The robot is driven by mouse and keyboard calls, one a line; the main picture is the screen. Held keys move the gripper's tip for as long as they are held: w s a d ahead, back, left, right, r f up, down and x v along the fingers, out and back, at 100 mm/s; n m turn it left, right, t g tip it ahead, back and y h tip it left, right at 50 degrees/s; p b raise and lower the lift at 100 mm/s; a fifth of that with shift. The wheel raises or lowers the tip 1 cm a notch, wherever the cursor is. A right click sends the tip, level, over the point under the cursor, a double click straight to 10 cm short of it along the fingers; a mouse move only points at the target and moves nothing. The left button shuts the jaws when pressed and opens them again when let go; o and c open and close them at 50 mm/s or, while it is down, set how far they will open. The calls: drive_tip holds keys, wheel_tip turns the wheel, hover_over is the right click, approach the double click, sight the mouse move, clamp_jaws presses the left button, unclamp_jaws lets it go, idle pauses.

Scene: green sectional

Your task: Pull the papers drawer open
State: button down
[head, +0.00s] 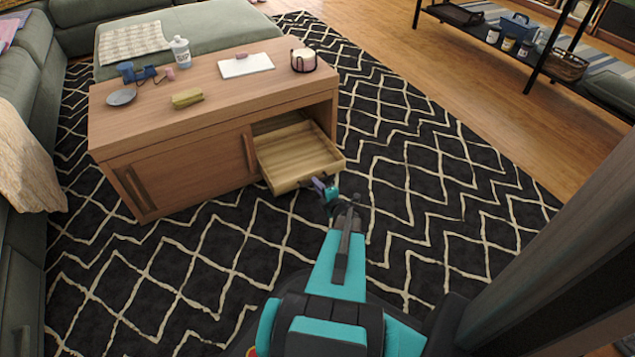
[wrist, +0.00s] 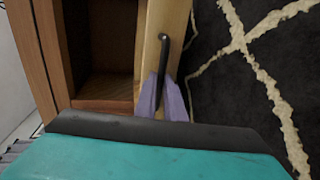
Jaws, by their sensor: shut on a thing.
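The papers drawer (head: 290,152) is a light wooden drawer in the coffee table, pulled well out and empty inside as far as the head view shows. In the wrist view, its front board (wrist: 151,45) runs up the middle with a dark bar handle (wrist: 163,60). My gripper (head: 322,186) is at the front of the drawer, low over the rug. In the wrist view my gripper's purple fingertips (wrist: 162,98) are shut on the handle, one on each side of it. The lower end of the handle is hidden between the fingers.
The wooden coffee table (head: 215,75) carries a white bottle (head: 181,52), a candle jar (head: 303,60), a notepad (head: 246,65), a yellow-green block (head: 187,98) and a grey dish (head: 122,97). Green sofas stand left and behind. The patterned rug (head: 430,190) is clear on the right.

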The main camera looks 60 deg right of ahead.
drive_tip(key=shift+s+d, duration=0.1)
drive_tip(key=shift+s, duration=0.15)
drive_tip(key=c, duration=1.8)
unclamp_jaws()
drive_tip(key=shift+c, duration=0.2)
drive_tip(key=shift+w, duration=0.1)
drive_tip(key=p+v, duration=0.4)
drive_tip(key=v, duration=1)
drive_tip(key=shift+w, duration=0.15)
